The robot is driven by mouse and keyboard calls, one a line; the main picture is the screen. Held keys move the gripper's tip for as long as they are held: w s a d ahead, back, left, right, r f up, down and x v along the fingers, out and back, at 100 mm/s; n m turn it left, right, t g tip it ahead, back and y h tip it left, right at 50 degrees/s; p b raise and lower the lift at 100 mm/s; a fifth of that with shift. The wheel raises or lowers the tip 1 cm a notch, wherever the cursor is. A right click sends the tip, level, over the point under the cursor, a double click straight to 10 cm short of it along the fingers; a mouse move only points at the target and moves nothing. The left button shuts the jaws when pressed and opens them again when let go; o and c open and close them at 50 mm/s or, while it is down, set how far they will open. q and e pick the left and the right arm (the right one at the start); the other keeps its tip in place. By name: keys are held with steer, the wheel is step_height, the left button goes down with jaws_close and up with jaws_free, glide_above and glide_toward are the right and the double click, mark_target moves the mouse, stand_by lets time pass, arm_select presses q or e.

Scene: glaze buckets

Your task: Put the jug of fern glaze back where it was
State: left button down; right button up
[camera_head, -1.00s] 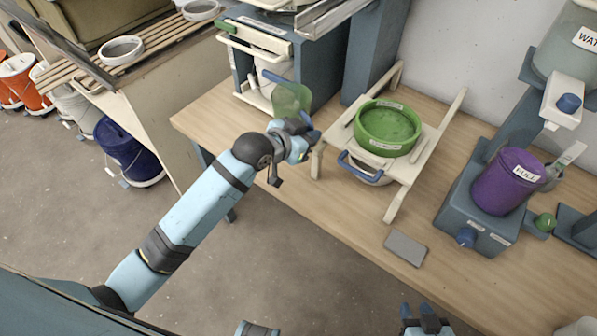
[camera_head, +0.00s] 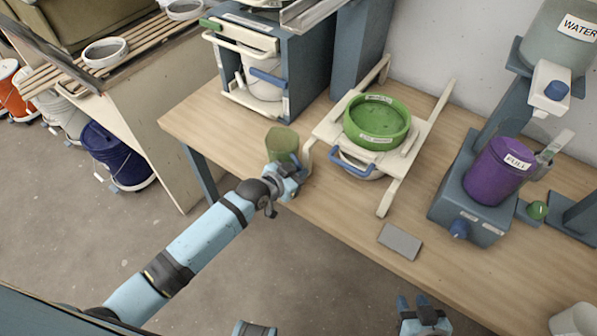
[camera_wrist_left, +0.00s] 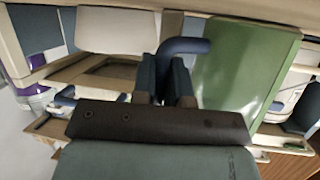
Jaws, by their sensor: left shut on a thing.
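The jug of fern glaze (camera_head: 283,143) is a translucent green jug near the table's front left edge, left of the green sieve. My left gripper (camera_head: 288,172) is shut on its blue handle. In the left wrist view the gripper (camera_wrist_left: 166,78) grips the handle (camera_wrist_left: 185,46), with the jug's green wall (camera_wrist_left: 245,62) to the right. The jug looks roughly upright; I cannot tell whether its base touches the table. My right gripper (camera_head: 414,305) is at the bottom of the head view, its fingers apart and empty.
A green sieve (camera_head: 378,120) sits on a pale rack over a bucket with a blue handle (camera_head: 351,164). A blue-grey stand (camera_head: 300,75) holds a bucket at the back left. A grey tile (camera_head: 400,242) and a purple FULL container (camera_head: 495,172) are to the right. Bare tabletop (camera_head: 215,115) lies left of the jug.

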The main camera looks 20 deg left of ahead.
arm_select(q)
steer(key=c, duration=1.1)
jaws_free()
steer(key=shift+f, duration=0.1)
steer(key=shift+c, duration=0.2)
steer(key=shift+r, duration=0.25)
steer(key=f+v, duration=0.1)
steer(key=v, duration=1.1)
steer(key=s+f+n+y, duration=0.1)
steer(key=s+f, duration=0.3)
steer(key=s, duration=0.4)
steer(key=s+f+n+y, duration=0.2)
steer(key=s+f, duration=0.2)
steer(key=s, duration=0.3)
steer(key=shift+s+a+f+n+g, duration=0.2)
steer(key=shift+s+f+n+g, duration=0.1)
steer(key=shift+s+n+g, duration=0.1)
